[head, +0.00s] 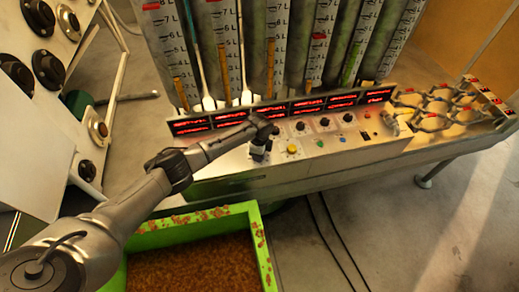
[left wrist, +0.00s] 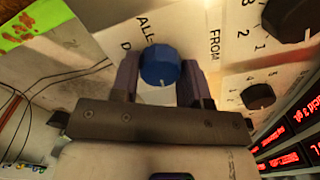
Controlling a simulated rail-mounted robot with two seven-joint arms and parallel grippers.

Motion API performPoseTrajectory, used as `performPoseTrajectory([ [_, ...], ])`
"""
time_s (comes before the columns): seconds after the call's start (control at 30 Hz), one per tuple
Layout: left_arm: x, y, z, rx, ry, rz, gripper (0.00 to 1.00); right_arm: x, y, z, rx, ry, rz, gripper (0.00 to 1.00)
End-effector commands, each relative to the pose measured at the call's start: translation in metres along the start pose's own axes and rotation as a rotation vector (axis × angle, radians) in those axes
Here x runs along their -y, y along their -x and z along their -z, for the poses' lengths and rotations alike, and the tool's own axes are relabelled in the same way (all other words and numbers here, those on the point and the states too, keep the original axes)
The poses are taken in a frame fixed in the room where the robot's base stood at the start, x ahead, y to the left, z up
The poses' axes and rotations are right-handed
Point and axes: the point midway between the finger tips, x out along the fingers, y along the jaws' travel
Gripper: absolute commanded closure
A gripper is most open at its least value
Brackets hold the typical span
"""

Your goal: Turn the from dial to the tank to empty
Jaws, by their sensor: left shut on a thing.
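My left gripper (head: 259,154) is over the left end of the silver control panel (head: 230,165). In the left wrist view its two fingers (left wrist: 160,75) are shut on the sides of a round blue dial (left wrist: 159,62). The dial has a pale mark at its lower edge. Lettering beginning "ALL" is beside it, partly hidden, and "FROM" (left wrist: 214,43) is printed to its right. A black dial (left wrist: 292,18) with numbers 1, 2 and 3 is at the upper right. Another black numbered dial (left wrist: 258,97) is below it. In the head view the gripper hides the blue dial. My right gripper is not in view.
Red displays (head: 292,110) line the panel's back, below tall marked tanks (head: 278,45). Black knobs (head: 324,122) and a yellow button (head: 292,149) are right of the gripper. A green bin (head: 256,235) with brown contents stands below. A console with dials (head: 45,68) is at left.

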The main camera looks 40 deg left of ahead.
Motion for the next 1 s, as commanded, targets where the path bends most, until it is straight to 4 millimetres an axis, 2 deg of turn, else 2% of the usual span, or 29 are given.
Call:
performPoseTrajectory([
  [0.3,0.0001,0.0016,0.0005,-0.002,0.11,0.0,0.82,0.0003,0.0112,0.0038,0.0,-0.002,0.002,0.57],
  [0.83,0.0003,0.0009,0.0006,-0.002,0.133,0.0,0.82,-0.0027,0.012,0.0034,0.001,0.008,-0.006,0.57],
  [0.87,0.0003,0.0009,0.0006,-0.002,0.133,0.0,0.57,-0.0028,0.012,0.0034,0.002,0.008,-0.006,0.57],
  [1.0,0.0003,0.0007,0.0005,-0.001,0.132,0.0,0.44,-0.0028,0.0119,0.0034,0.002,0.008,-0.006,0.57],
])
